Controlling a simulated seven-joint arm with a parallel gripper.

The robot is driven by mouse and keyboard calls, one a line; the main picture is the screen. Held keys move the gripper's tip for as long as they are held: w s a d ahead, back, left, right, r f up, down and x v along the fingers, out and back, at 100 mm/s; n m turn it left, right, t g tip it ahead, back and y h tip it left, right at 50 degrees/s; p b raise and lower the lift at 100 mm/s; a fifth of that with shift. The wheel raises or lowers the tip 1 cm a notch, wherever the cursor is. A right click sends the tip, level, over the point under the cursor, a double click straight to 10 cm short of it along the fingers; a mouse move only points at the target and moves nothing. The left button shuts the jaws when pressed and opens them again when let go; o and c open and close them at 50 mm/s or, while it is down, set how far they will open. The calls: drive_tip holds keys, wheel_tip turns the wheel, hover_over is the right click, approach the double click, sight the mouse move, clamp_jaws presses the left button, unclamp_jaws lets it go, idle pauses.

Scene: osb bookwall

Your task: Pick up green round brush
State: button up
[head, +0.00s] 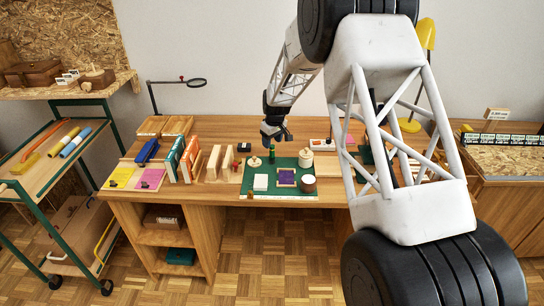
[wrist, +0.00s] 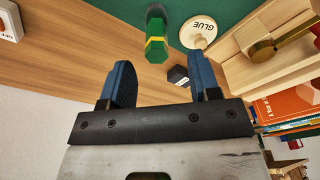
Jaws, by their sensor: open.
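The green round brush (wrist: 155,38) shows at the top middle of the wrist view, with a yellow band around it. It looks upright, and its lower part is hard to make out. In the head view it is a small green shape (head: 272,153) at the back of the green mat (head: 262,180). My gripper (head: 273,134) is above the back of the desk, close to the brush. In the wrist view my gripper (wrist: 161,78) has its two blue fingers wide apart, with nothing held. The brush lies beyond the fingertips, not between them.
A round "GLUE" pot (wrist: 198,32) stands close to the brush. A small black box (wrist: 178,75) lies near the right finger. A wooden rack (wrist: 255,55) and books (wrist: 288,103) are at the right. In the head view, a magnifier lamp (head: 195,82) stands at the back left.

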sight(272, 146)
drive_tip(key=shift+f, duration=0.55)
drive_tip(key=shift+w+a+f, duration=0.1)
drive_tip(key=shift+w+f, duration=0.05)
drive_tip(key=shift+f, duration=1.15)
drive_tip(key=shift+w+a+f, duration=0.1)
drive_tip(key=shift+w+f, duration=0.05)
drive_tip(key=shift+f, duration=1.15)
drive_tip(key=c, duration=1)
drive_tip(key=shift+c, duration=0.2)
drive_tip(key=shift+r, duration=0.15)
